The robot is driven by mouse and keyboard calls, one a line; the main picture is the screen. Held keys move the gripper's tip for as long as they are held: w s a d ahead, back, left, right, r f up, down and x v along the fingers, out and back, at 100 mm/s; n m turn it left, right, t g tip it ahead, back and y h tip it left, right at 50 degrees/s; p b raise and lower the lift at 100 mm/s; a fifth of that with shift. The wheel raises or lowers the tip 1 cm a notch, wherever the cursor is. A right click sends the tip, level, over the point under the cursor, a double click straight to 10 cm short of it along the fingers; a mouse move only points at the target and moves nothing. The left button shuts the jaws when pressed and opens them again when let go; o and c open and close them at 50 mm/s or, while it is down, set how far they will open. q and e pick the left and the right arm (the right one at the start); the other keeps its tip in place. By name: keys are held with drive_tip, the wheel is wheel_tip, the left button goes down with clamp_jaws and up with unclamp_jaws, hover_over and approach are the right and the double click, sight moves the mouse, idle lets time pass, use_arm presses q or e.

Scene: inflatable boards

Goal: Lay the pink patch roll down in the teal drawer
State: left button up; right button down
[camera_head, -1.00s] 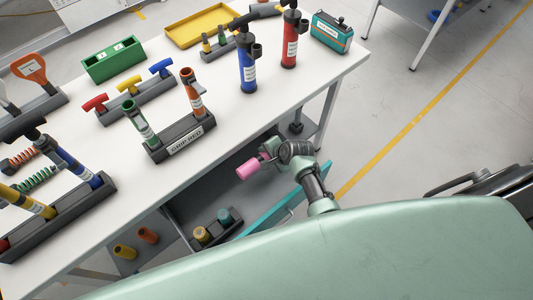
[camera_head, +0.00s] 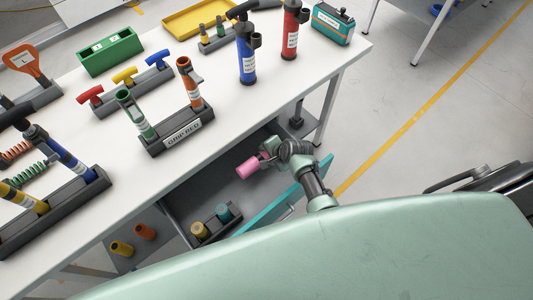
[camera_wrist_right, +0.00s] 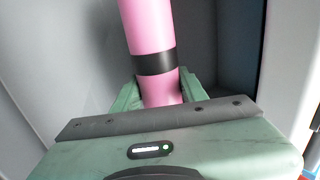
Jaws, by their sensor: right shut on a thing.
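The pink patch roll (camera_head: 248,167) is a pink cylinder. In the right wrist view the roll (camera_wrist_right: 148,35) has a black band and stands out lengthwise from between the fingers. My right gripper (camera_head: 266,158) is shut on it, over the open drawer under the table; I cannot tell whether the roll touches the drawer. The teal drawer (camera_head: 290,197) is pulled out, its teal front facing my body. Inside it is a dark holder with a yellow roll (camera_head: 200,231) and a teal roll (camera_head: 223,212). My left gripper is not in view.
The white table (camera_head: 225,145) above carries a grip bed (camera_head: 180,138), a blue pump (camera_head: 246,58), a red pump (camera_head: 290,35) and a green box (camera_head: 110,52). An orange roll (camera_head: 145,231) and a yellow roll (camera_head: 121,248) lie below the table, left of the drawer.

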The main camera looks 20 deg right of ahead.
drive_tip(key=shift+p, duration=0.65)
idle(1.1)
drive_tip(key=shift+f+b, duration=1.35)
drive_tip(key=shift+f, duration=0.35)
drive_tip(key=c, duration=0.7)
unclamp_jaws()
drive_tip(key=shift+s, duration=0.2)
drive_tip(key=shift+s+f, duration=0.1)
drive_tip(key=p+v, duration=0.1)
drive_tip(key=v, duration=0.7)
drive_tip(key=shift+w+r, duration=0.25)
drive_tip(key=shift+w, duration=0.1)
drive_tip(key=shift+a, duration=0.15)
